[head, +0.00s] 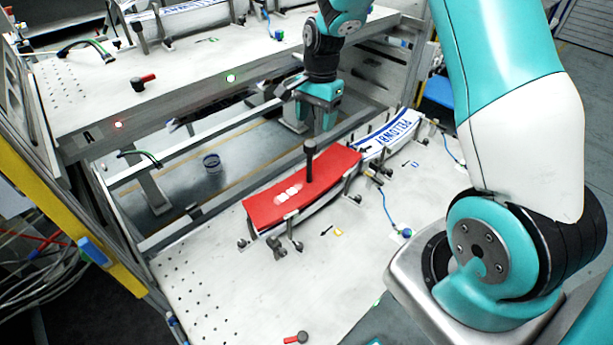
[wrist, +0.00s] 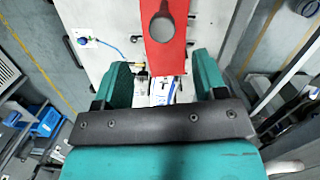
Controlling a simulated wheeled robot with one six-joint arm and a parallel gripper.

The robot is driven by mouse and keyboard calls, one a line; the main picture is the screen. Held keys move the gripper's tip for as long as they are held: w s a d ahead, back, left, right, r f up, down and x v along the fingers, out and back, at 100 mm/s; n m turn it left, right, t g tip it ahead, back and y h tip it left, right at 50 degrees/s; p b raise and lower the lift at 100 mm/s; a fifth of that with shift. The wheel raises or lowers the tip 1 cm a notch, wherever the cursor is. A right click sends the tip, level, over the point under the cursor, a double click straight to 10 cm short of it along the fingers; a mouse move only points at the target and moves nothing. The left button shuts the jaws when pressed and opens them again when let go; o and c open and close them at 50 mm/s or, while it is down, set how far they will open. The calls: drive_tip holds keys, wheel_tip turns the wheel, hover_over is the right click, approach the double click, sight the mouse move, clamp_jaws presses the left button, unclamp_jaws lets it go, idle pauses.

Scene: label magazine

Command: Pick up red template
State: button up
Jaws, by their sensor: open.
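The red template (head: 270,197) is a flat, slightly curved red plate with pale markings and an upright black knob (head: 310,160). It rests on holders on the lower white table, with its right end beside a white label strip with blue lettering (head: 393,132). My gripper (head: 328,118) is above and behind the template's right end, apart from the knob. In the wrist view the teal fingers (wrist: 163,80) are spread with nothing between them held. The red template (wrist: 167,52) and its round dark knob top (wrist: 163,28) lie ahead of the fingertips.
An upper white shelf (head: 95,88) with a metal front edge stands behind the lower table (head: 215,290). Blue cables (head: 388,210) and clamps sit around the template. A red-handled lever (head: 295,338) is at the table's front. A yellow post (head: 70,220) stands at left.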

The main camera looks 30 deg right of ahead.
sight(311, 142)
drive_tip(key=shift+s+a+f+p, duration=0.1)
drive_tip(key=shift+a+f+p, duration=0.3)
drive_tip(key=shift+f, duration=0.9)
drive_tip(key=shift+w+a+f+p, duration=0.1)
drive_tip(key=shift+f+p, duration=0.65)
drive_tip(key=shift+f, duration=0.5)
drive_tip(key=shift+s+a+f+p, duration=0.15)
drive_tip(key=shift+f+p, duration=0.4)
drive_tip(key=shift+f, duration=0.75)
clamp_jaws()
